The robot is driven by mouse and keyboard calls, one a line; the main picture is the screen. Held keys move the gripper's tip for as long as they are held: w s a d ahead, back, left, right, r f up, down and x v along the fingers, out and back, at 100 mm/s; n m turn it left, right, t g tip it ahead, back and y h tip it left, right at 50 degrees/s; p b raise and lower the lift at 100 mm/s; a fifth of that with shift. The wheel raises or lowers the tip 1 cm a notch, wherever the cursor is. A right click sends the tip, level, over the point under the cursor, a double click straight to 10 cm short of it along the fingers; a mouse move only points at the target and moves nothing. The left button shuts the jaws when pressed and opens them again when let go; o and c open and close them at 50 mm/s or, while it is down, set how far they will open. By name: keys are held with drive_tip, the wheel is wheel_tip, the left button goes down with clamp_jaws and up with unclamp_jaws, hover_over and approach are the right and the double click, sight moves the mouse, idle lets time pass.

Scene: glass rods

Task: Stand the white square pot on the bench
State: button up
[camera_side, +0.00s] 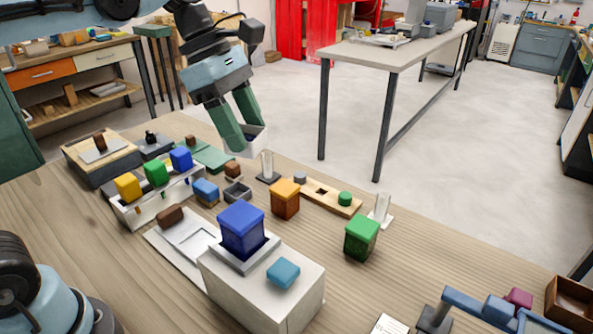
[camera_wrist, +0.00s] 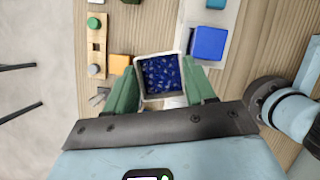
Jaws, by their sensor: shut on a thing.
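The white square pot (camera_side: 246,147) is between the green fingers of my gripper (camera_side: 244,135) in the side view. It is held in the air above the far edge of the bench (camera_side: 420,265), slightly tilted. In the wrist view the pot (camera_wrist: 163,98) shows from above, with dark blue speckled contents inside its white rim. The fingers of my gripper (camera_wrist: 162,88) press on its left and right walls. The pot's underside is hidden in the wrist view.
A white block with a large blue cube (camera_side: 241,230) stands at the front. An orange cube (camera_side: 285,199), a green cube (camera_side: 361,238) and a wooden strip (camera_side: 325,193) lie around the middle. A white rack (camera_side: 140,212) with coloured blocks is at left. Bare bench lies right of the green cube.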

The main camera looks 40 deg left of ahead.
drive_tip(key=w+d+f+n+t, duration=0.1)
drive_tip(key=w+d+f+n, duration=0.1)
drive_tip(key=w+d, duration=0.7)
drive_tip(key=w+d+f+n, duration=0.2)
drive_tip(key=w+d, duration=0.6)
drive_tip(key=w, duration=0.1)
drive_tip(key=w+d+f+n+y, duration=0.1)
drive_tip(key=w+d+f, duration=0.1)
drive_tip(key=d+f, duration=0.5)
drive_tip(key=shift+t, duration=0.4)
drive_tip(key=f, duration=0.4)
drive_tip(key=d+f, duration=0.1)
drive_tip(key=f, duration=0.7)
drive_tip(key=shift+w+d+f, duration=0.2)
drive_tip(key=shift+d+f, duration=0.05)
drive_tip(key=shift+f, duration=0.15)
drive_tip(key=o, duration=1.2)
drive_tip(key=shift+c, duration=0.2)
